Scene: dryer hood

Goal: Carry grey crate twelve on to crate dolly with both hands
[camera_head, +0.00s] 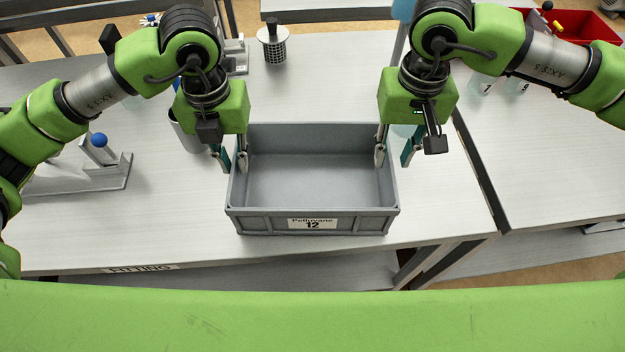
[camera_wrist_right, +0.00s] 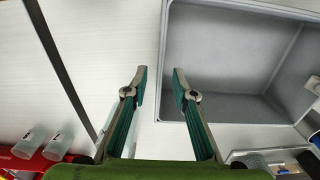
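Grey crate twelve (camera_head: 312,211) stands upright and empty on the table, its label "Pelluvane 12" facing me. My left gripper (camera_head: 233,165) is open at the crate's left wall, one finger outside and one inside. My right gripper (camera_head: 394,160) is open at the right wall in the same way. In the right wrist view the crate's rim (camera_wrist_right: 163,60) lies between the open fingertips of my right gripper (camera_wrist_right: 160,78). Whether any finger touches the walls I cannot tell. No crate dolly shows in either view.
The crate is near the front edge of the pale table (camera_head: 180,240). A grey fixture with a blue ball (camera_head: 99,140) stands at left, a dark perforated cup (camera_head: 273,45) behind. A red bin (camera_head: 590,27) and clear numbered cups (camera_head: 483,85) are at right, beyond a dark table seam.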

